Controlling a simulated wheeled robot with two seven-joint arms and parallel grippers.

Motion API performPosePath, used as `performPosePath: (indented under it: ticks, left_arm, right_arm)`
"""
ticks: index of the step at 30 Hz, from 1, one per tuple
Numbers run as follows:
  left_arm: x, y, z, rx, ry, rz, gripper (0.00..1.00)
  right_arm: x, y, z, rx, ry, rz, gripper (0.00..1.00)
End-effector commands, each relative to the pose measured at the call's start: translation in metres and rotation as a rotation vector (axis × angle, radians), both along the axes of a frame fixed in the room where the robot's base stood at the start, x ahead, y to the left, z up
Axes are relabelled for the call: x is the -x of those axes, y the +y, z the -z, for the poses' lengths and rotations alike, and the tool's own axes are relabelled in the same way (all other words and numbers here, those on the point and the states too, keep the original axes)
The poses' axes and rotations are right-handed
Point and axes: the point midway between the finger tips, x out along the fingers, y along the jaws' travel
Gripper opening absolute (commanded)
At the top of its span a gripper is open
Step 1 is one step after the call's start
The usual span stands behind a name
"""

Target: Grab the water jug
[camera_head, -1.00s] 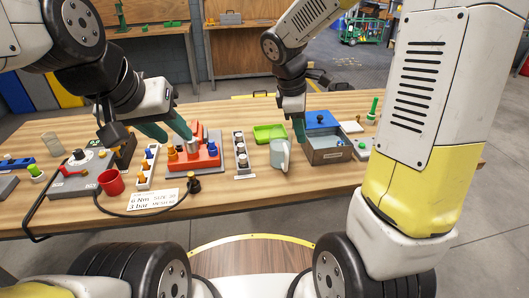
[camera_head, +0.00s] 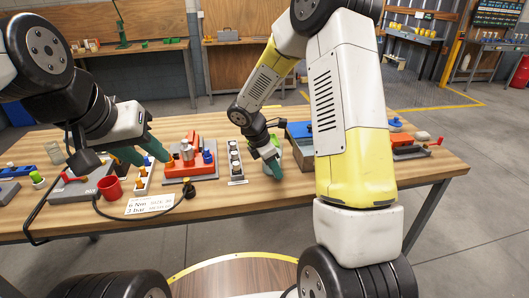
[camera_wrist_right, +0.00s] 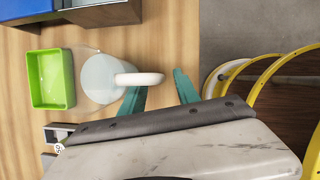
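The water jug (camera_wrist_right: 98,78) is pale blue-grey with a white handle (camera_wrist_right: 142,78); in the right wrist view it stands on the wooden table with the handle pointing right. In the head view my right gripper and arm mostly hide it. My right gripper (camera_head: 275,170) is open. Its two teal fingers also show in the right wrist view (camera_wrist_right: 158,84), one beside the handle's base and the other right of the handle's end. I see no grip on the handle. My left gripper (camera_head: 154,160) is open and empty above the table's left part.
A green tray (camera_wrist_right: 51,79) lies beside the jug. A grey bin with a blue one (camera_wrist_right: 20,15) is close by. The table's front edge is near.

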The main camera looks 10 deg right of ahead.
Motion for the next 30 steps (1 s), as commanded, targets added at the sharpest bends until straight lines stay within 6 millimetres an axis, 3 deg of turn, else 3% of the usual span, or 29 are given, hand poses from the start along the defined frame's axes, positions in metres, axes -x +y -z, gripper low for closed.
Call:
performPosePath:
  ticks: [3,9,15,30]
  left_arm:
    - [0.0000,0.0000,0.0000,0.000,0.000,0.000,0.36]
    - [0.0000,0.0000,0.0000,0.000,0.000,0.000,0.36]
    - [0.0001,0.0000,-0.0001,0.000,0.000,0.000,0.36]
    - [0.0000,0.0000,0.0000,0.000,0.000,0.000,0.36]
  right_arm:
    - [-0.0008,-0.0038,0.0106,-0.001,0.001,-0.002,0.38]
    - [-0.0011,-0.0040,0.0108,-0.001,-0.001,0.000,0.38]
    - [-0.0011,-0.0040,0.0106,-0.001,-0.001,0.000,0.00]
    - [-0.0008,-0.0042,0.0109,-0.001,0.000,0.000,0.00]
